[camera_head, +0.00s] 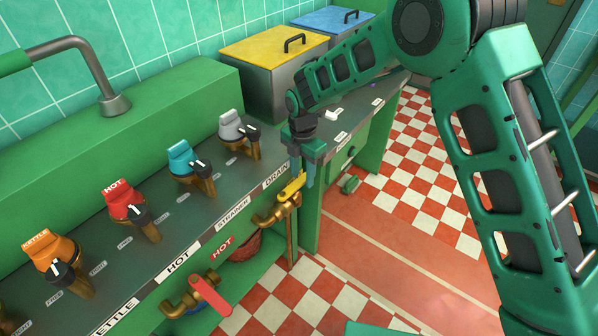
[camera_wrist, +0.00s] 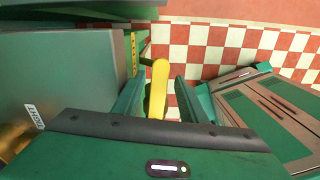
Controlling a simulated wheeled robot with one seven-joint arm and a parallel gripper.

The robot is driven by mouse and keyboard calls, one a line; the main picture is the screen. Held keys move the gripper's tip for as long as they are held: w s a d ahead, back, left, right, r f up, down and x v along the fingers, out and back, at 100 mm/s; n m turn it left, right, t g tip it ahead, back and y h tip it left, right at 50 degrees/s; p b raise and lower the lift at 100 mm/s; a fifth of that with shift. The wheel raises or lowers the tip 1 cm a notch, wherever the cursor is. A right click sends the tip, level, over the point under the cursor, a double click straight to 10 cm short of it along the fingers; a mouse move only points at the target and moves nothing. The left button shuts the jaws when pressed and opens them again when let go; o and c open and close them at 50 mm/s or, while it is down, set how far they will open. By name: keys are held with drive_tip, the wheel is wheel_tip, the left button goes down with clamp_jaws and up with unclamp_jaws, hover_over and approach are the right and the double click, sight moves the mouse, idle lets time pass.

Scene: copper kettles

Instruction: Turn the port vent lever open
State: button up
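A yellow lever (camera_head: 292,187) sits on a brass valve (camera_head: 272,216) at the counter's front edge, below the DRAIN label (camera_head: 276,176). I cannot read a port vent label on it. My gripper (camera_head: 305,172) points down right at this lever. In the wrist view the yellow lever (camera_wrist: 158,88) stands between my two fingers (camera_wrist: 159,100), with a visible gap on each side. The fingers are apart and no firm grip shows. A small white label (camera_wrist: 35,116) at the left of the wrist view is too unclear to read.
A red lever (camera_head: 211,295) on another brass valve is lower left, near a HOT tag (camera_head: 221,242). Orange (camera_head: 52,247), red (camera_head: 124,200), blue (camera_head: 185,158) and grey (camera_head: 233,127) knobs line the counter. Yellow-lidded (camera_head: 265,48) and blue-lidded (camera_head: 331,20) bins stand behind. The checkered floor (camera_head: 430,170) looks open.

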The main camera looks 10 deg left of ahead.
sight(302, 179)
drive_tip(key=shift+s+a, duration=0.1)
drive_tip(key=shift+r, duration=0.15)
wheel_tip(302, 179, up, 10)
drive_tip(key=shift+r, duration=0.2)
